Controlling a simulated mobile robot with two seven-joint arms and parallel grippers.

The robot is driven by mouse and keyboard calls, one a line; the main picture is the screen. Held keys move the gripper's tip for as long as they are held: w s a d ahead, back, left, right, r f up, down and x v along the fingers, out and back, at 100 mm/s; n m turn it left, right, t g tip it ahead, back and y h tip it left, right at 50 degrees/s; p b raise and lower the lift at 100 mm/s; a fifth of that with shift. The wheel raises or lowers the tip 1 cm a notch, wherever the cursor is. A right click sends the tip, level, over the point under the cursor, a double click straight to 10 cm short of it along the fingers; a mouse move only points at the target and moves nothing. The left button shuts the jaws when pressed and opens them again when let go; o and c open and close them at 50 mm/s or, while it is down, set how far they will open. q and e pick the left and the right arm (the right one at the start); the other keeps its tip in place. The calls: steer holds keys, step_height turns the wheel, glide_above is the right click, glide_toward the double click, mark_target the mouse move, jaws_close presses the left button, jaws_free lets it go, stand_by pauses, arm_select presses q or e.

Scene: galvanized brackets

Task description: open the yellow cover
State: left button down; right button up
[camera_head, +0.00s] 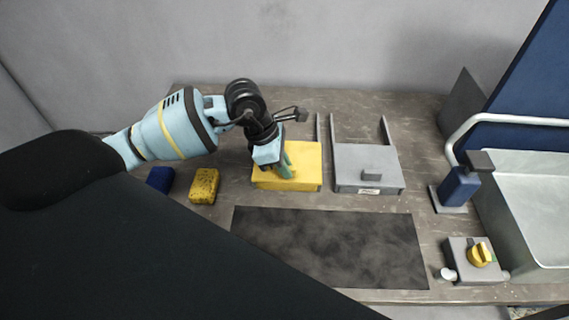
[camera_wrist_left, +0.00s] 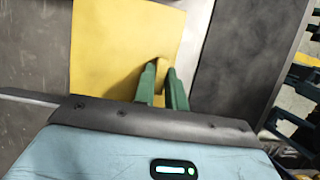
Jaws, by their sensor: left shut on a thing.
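The yellow cover (camera_head: 306,160) lies flat, as far as I can tell, on the bench left of a similar grey cover. My left gripper (camera_head: 287,172) reaches down over its front left part, with its fingers pointing at the handle. In the left wrist view, the yellow cover (camera_wrist_left: 115,50) fills the upper middle. The green fingers of my left gripper (camera_wrist_left: 161,75) are shut on the cover's small yellow handle (camera_wrist_left: 161,66), one finger on each side. The gripper hides part of the handle in the head view. My right gripper is not in view.
The grey cover (camera_head: 350,160) has its own front handle (camera_head: 371,174). A yellow sponge (camera_head: 204,186) and a blue block (camera_head: 160,179) lie to the left. A dark mat (camera_head: 330,245) lies in front. A blue dispenser (camera_head: 458,187), a yellow-knobbed box (camera_head: 461,265) and a sink (camera_head: 522,200) stand right.

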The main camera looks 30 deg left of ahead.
mark_target(293, 144)
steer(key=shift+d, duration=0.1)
